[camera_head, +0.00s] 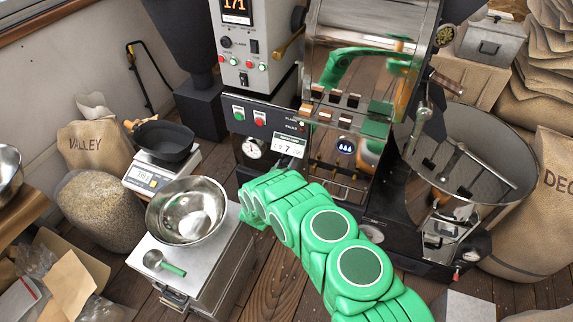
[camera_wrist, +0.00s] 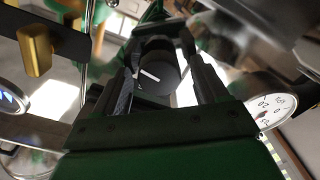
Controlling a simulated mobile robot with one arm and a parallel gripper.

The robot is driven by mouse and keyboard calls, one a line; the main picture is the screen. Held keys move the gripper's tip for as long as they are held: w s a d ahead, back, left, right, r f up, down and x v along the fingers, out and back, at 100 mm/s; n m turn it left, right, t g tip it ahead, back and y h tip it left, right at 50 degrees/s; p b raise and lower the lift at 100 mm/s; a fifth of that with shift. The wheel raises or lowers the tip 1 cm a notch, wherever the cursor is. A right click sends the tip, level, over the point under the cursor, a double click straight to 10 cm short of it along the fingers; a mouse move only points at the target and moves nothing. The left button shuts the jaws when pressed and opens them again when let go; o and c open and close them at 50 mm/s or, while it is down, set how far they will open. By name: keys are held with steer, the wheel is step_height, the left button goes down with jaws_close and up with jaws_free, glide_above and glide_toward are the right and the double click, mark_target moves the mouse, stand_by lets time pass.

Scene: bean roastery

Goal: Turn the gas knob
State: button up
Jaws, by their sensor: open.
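The gas knob (camera_wrist: 156,76) is a dark round knob with a white pointer line, seen in the wrist view. It lies between the two dark fingers of my gripper (camera_wrist: 160,50), one finger on each side. The fingers are open, and I cannot tell whether either touches the knob. In the head view my green arm covers the gripper and the part of the roaster front where it works, so I cannot make out the knob there.
A round gauge (camera_wrist: 268,112) is close right of my gripper, and a brass handle (camera_wrist: 37,50) is at upper left. In the head view, a steel bowl (camera_head: 187,211) stands left of my arm, and the round cooling tray (camera_head: 512,135) is on the right.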

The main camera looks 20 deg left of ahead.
steer(key=c, duration=1)
steer(key=shift+m, duration=0.5)
steer(key=m, duration=0.3)
steer(key=shift+d+r+m, duration=0.1)
steer(key=shift+m, duration=0.3)
steer(key=m, duration=0.5)
steer(key=shift+w+d, duration=0.1)
steer(key=shift+d, duration=0.05)
steer(key=m, duration=0.5)
steer(key=shift+d+m, duration=0.2)
steer(key=shift+m, duration=2.3)
